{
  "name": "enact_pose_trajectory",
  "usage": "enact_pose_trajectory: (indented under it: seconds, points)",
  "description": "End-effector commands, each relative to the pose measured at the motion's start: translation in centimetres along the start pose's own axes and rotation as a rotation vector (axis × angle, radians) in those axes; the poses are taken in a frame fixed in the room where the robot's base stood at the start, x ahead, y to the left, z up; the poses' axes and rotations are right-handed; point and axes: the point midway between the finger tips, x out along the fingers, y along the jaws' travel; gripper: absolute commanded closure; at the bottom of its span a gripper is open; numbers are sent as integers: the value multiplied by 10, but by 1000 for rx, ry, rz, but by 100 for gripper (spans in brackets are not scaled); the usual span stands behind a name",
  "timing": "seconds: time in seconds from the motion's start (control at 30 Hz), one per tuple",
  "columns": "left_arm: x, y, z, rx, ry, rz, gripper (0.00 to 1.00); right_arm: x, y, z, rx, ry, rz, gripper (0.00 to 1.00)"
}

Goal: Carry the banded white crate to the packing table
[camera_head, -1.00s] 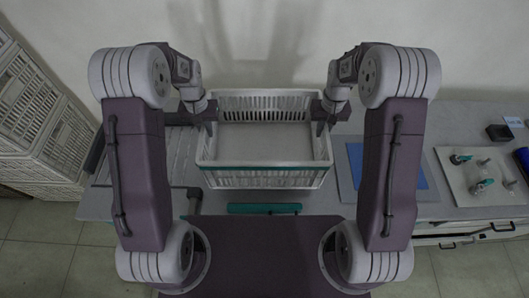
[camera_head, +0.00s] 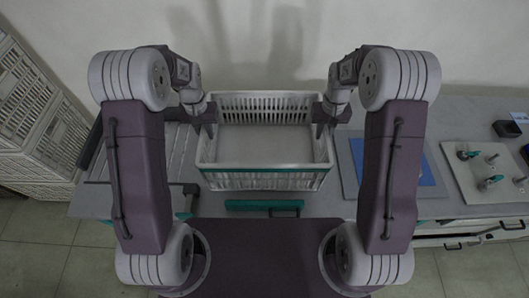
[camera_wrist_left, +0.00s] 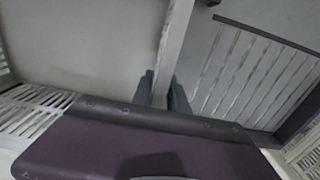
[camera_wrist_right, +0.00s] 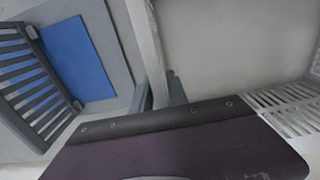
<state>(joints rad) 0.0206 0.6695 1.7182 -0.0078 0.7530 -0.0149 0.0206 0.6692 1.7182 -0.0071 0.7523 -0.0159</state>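The white slatted crate (camera_head: 265,178), with a teal band along its near side, is upright and looks empty in the head view. My left gripper (camera_head: 209,115) is at its left end wall, and my right gripper (camera_head: 325,115) is at its right end wall. In the left wrist view the left fingers (camera_wrist_left: 163,90) straddle the wall's rim closely. In the right wrist view the right fingers (camera_wrist_right: 160,92) also straddle the rim, partly hidden behind my wrist. Whether the crate's base touches the worktop (camera_head: 325,203) is hard to tell.
Several white crates (camera_head: 35,110) are stacked at the far left. A slatted rack (camera_head: 180,150) lies left of the held crate. A blue mat (camera_head: 428,172) lies to its right, then a pale board (camera_head: 480,185) with small fittings and a black box (camera_head: 507,129). A teal bar (camera_head: 262,205) is in front.

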Motion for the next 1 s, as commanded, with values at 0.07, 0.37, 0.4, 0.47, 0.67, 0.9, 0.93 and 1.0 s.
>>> enact_pose_trajectory:
  seconds: [0.07,0.37,0.4,0.47,0.67,0.9,0.93,1.0]
  points:
    - [-2,1,0,0,0,1,68,-2,-1,0,0,0,-1,68]
    - [-5,2,0,0,1,3,68,-2,-2,0,0,0,-3,68]
    - [-10,2,-1,0,2,3,68,-2,-2,0,0,0,-3,68]
    - [-20,2,-2,0,5,3,68,-2,-2,0,0,0,-4,68]
    - [-72,2,-1,0,7,3,68,-2,-2,0,0,-1,-4,68]
    - [-115,1,0,0,3,2,68,-2,-3,0,0,-1,-4,68]
    - [-118,1,0,0,2,2,68,-2,-3,0,0,-1,-4,68]
    - [-122,1,0,0,1,2,68,-2,-3,0,0,-1,-4,68]
